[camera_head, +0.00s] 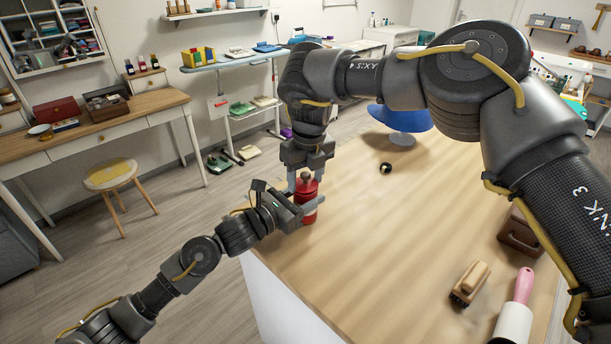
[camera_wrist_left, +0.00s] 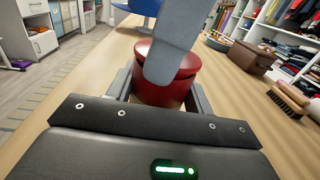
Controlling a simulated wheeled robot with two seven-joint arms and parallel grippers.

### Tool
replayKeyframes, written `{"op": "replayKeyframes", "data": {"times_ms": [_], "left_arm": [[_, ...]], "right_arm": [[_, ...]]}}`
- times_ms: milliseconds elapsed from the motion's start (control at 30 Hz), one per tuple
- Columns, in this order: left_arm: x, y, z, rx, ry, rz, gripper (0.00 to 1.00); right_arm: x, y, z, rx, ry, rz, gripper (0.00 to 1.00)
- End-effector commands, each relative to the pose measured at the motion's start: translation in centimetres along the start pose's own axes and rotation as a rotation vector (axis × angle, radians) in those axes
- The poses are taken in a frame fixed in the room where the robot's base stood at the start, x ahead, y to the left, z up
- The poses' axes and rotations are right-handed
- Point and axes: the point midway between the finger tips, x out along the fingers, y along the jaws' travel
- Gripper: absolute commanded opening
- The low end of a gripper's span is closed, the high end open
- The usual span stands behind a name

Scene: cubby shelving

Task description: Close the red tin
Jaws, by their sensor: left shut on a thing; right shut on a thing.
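The red tin (camera_head: 309,216) stands upright near the table's left edge, its lid on top with a small knob (camera_head: 305,177). My left gripper (camera_head: 304,210) comes in from the left and is shut around the tin's body. My right gripper (camera_head: 305,180) reaches down from above, its fingers on either side of the knob, shut on the lid. In the left wrist view the tin (camera_wrist_left: 160,95) sits between my left fingers, with a dark seam below the lid. A grey right finger (camera_wrist_left: 172,50) covers part of the lid, so I cannot tell whether it is fully seated.
On the wooden tabletop (camera_head: 420,220) lie a small black ring (camera_head: 385,168), a brush (camera_head: 469,283), a pink-handled roller (camera_head: 516,315) and a brown box (camera_head: 521,232). A blue round object (camera_head: 402,118) is at the far edge. The table's middle is clear.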

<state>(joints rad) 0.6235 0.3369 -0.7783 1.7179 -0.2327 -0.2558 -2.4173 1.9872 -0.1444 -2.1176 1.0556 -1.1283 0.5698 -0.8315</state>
Motion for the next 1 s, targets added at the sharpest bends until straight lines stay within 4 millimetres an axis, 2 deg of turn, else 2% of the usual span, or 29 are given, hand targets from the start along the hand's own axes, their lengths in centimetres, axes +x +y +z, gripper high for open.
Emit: {"op": "replayKeyframes", "data": {"times_ms": [367, 400, 567, 867, 1000], "left_arm": [[0.0, 0.0, 0.0, 0.000, -0.001, 0.000, 0.10], [0.0, 0.0, 0.0, 0.000, -0.001, 0.000, 0.10], [0.0, 0.0, 0.1, 0.000, -0.001, 0.000, 0.10], [0.0, 0.0, 0.1, 0.000, -0.001, 0.000, 0.10], [0.0, 0.0, 0.1, 0.000, -0.001, 0.000, 0.10]], "right_arm": [[0.8, 0.0, -0.1, 0.000, 0.000, 0.001, 0.32], [0.8, 0.0, -0.1, 0.000, 0.000, 0.001, 0.59], [0.8, 0.0, -0.1, 0.001, 0.000, 0.001, 0.79], [0.5, 0.0, -0.1, 0.001, -0.001, 0.000, 0.79], [-0.8, 0.0, 0.0, 0.001, -0.003, 0.000, 0.79]]}}
